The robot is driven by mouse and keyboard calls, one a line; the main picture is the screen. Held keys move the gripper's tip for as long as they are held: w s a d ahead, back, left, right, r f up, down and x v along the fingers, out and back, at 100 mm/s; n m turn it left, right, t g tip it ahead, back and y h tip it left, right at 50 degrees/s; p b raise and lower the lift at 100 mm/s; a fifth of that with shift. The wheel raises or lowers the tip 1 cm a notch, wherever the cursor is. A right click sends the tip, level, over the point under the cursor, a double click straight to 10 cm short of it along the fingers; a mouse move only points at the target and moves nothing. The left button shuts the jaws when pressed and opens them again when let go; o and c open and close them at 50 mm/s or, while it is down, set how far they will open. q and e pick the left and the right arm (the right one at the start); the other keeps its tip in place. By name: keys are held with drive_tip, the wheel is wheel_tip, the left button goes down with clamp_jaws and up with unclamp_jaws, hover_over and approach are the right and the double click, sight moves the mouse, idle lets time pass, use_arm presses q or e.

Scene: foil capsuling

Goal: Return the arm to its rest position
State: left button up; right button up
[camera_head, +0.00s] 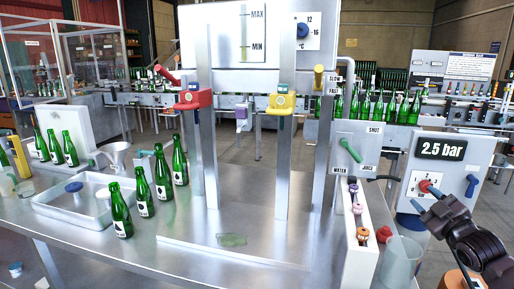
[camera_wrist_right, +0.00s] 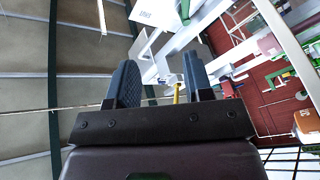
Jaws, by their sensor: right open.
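My right gripper (camera_head: 445,199) is at the right edge of the head view, in front of the white panel reading 2.5 bar (camera_head: 443,151). Its two dark fingers with blue tips are spread apart with nothing between them. The right wrist view (camera_wrist_right: 160,84) also shows the fingers apart and empty, tilted up towards the ceiling and walls. My right arm comes in from the lower right corner. My left gripper and arm do not show.
The steel table (camera_head: 190,232) holds several green bottles (camera_head: 120,210), a metal tray (camera_head: 62,208) and a two-post filling stand (camera_head: 208,150). A clear beaker (camera_head: 401,262) and a valve block (camera_head: 361,235) stand left of my right arm. The table's middle is largely clear.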

drive_tip(key=d+r+n, duration=0.1)
drive_tip(key=d+r, duration=0.2)
drive_tip(key=d, duration=0.1)
drive_tip(key=s+d+f+g+h, duration=0.1)
drive_tip(key=s+f+g, duration=0.2)
drive_tip(key=s+f, duration=0.6)
drive_tip(key=s+f+g+h, duration=0.1)
drive_tip(key=s+f+g, duration=0.1)
drive_tip(key=s+f, duration=0.65)
drive_tip(key=s+f+m+g+h, duration=0.15)
drive_tip(key=s+f+g, duration=0.25)
drive_tip(key=s+f, duration=1.15)
drive_tip(key=a+f+m, duration=0.2)
drive_tip(key=a+m, duration=0.2)
drive_tip(key=a, duration=0.6)
drive_tip(key=a+f+m+t, duration=0.1)
drive_tip(key=a+m, duration=0.4)
drive_tip(key=a, duration=0.6)
drive_tip(key=shift+s+f, duration=0.45)
